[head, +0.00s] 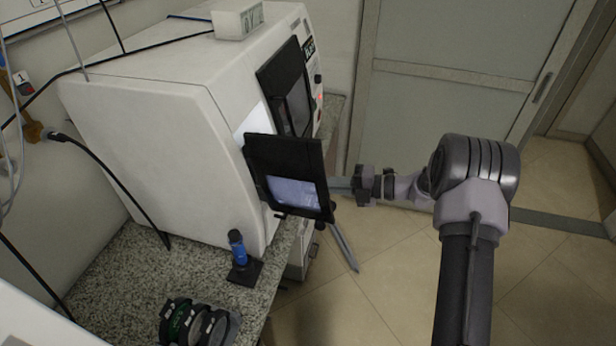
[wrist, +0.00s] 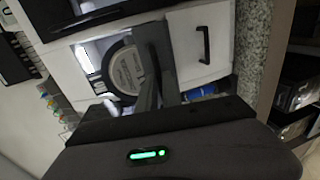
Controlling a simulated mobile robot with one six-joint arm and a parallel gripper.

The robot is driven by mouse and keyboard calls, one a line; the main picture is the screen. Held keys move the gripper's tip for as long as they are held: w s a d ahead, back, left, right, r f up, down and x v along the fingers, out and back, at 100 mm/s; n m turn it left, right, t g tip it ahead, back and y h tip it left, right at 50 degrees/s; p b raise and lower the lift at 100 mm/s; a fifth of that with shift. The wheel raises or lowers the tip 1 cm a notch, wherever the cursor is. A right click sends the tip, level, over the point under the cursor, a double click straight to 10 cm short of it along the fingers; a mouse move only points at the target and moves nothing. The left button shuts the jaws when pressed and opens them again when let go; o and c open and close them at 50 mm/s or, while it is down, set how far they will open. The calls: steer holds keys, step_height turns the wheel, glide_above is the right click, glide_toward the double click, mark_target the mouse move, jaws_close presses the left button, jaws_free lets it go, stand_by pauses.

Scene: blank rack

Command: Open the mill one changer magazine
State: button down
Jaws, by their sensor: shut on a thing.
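The white mill (head: 150,130) stands on a speckled counter in the head view. A black windowed panel (head: 290,180) stands out at its front, beside a lit opening. My gripper (head: 338,185) reaches in from the right at this panel's edge; the panel hides its fingertips. In the wrist view my gripper (wrist: 160,92) is shut on a dark grey upright bar (wrist: 152,50), which I take to be part of the changer magazine. Just left of it, a round blank disc (wrist: 126,70) in a dark ring shows in a bright opening.
A white front with a black handle (wrist: 203,45) is right of the bar. A blue-handled tool (head: 237,245) and several discs in a rack (head: 195,325) are on the counter (head: 125,270). A second black panel (head: 287,85) is farther back. The floor at right is clear.

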steer(key=shift+f+p+v, duration=0.15)
steer(key=shift+f+v, duration=0.05)
steer(key=shift+v, duration=0.75)
steer(key=shift+f+p+v, duration=0.15)
steer(key=shift+f+v, duration=0.05)
steer(key=shift+v, duration=0.75)
steer(key=shift+f+p+v, duration=0.15)
steer(key=shift+f+v, duration=0.05)
steer(key=shift+v, duration=0.7)
steer(key=shift+d, duration=0.2)
steer(key=c, duration=1.5)
jaws_free()
steer(key=p+v, duration=0.1)
steer(key=v, duration=1.6)
steer(key=shift+s+d+p, duration=0.1)
steer(key=shift+d+p, duration=0.1)
steer(key=shift+p, duration=0.15)
